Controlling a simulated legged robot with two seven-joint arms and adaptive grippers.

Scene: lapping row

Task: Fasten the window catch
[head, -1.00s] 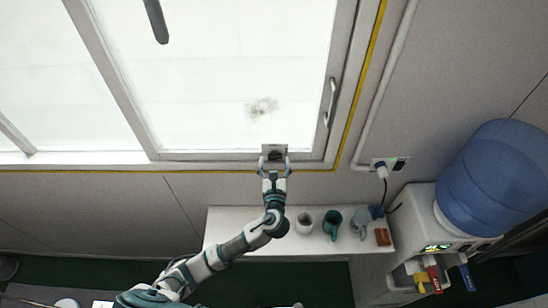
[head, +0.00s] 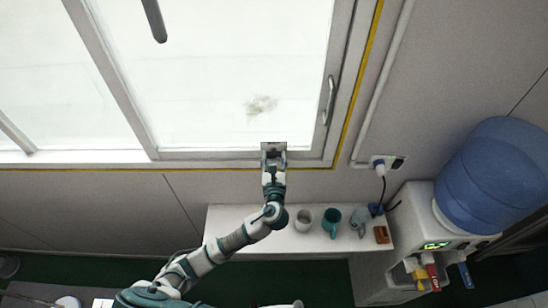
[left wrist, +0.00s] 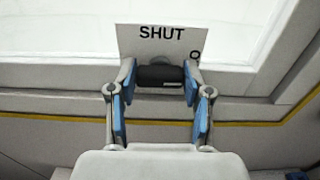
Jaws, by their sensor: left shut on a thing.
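The window catch is at the bottom rail of the window (head: 230,155), near its right corner. In the left wrist view the catch's dark, thick handle (left wrist: 160,76) lies crosswise in front of a pale plate (left wrist: 137,45) marked "SHUT". A small ring mark shows at the plate's right edge. My left gripper (head: 274,152) reaches up to the catch and is shut on the handle, with a blue-padded finger at each end in the left wrist view (left wrist: 159,82). In the head view the gripper hides most of the handle. My right gripper is not in view.
A pull handle (head: 328,100) is on the window's right frame. A water dispenser (head: 405,215) with a blue bottle (head: 495,170) stands at right.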

